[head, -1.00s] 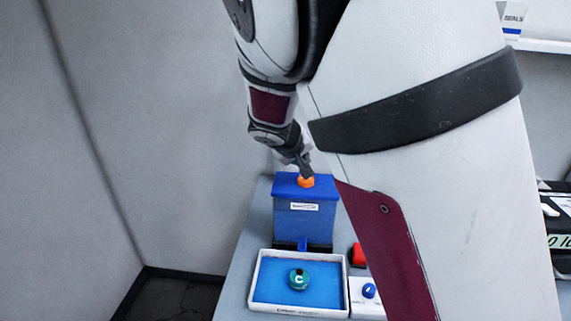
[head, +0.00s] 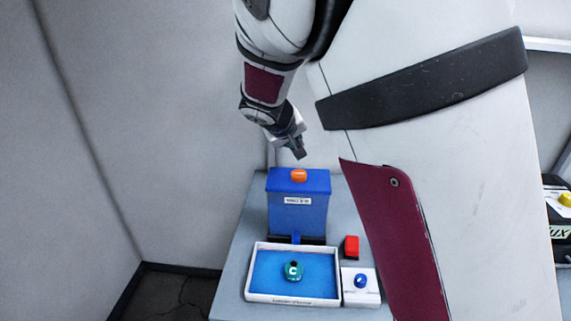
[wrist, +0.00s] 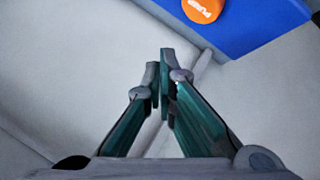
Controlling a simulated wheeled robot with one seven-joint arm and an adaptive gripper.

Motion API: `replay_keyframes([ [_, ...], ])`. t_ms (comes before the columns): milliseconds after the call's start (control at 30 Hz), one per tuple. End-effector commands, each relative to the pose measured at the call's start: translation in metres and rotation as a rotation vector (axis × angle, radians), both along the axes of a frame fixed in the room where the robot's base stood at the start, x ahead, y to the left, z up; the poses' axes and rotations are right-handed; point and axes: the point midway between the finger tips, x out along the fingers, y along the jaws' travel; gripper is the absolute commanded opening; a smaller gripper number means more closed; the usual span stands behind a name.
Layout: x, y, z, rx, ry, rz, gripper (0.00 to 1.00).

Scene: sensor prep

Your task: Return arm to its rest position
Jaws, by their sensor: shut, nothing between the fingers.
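My gripper (head: 299,153) is shut and empty, held in the air above the blue box (head: 298,215). In the wrist view my gripper's fingers (wrist: 164,75) are together with nothing between them. The orange button (head: 299,175) sits on top of the blue box and is apart from the fingers; it also shows at the top of the wrist view (wrist: 203,8). My arm runs from the upper right of the head view down to the gripper and hides part of the table.
A white tray (head: 251,297) with a blue lining holds a green piece marked C (head: 293,271). A red block (head: 351,247) and a white block with a blue knob (head: 361,281) stand to its right. A grey wall (head: 150,130) is at the left. Dark equipment (head: 557,215) shows at the right edge.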

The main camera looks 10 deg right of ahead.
Motion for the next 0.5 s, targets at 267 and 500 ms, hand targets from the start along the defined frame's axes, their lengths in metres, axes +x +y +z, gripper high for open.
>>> replay_keyframes([
  [267, -0.023, -0.016, 0.009, 0.066, 0.021, -0.043, 0.0],
  [500, -0.1, -0.044, 0.036, 0.251, 0.083, -0.117, 0.0],
])
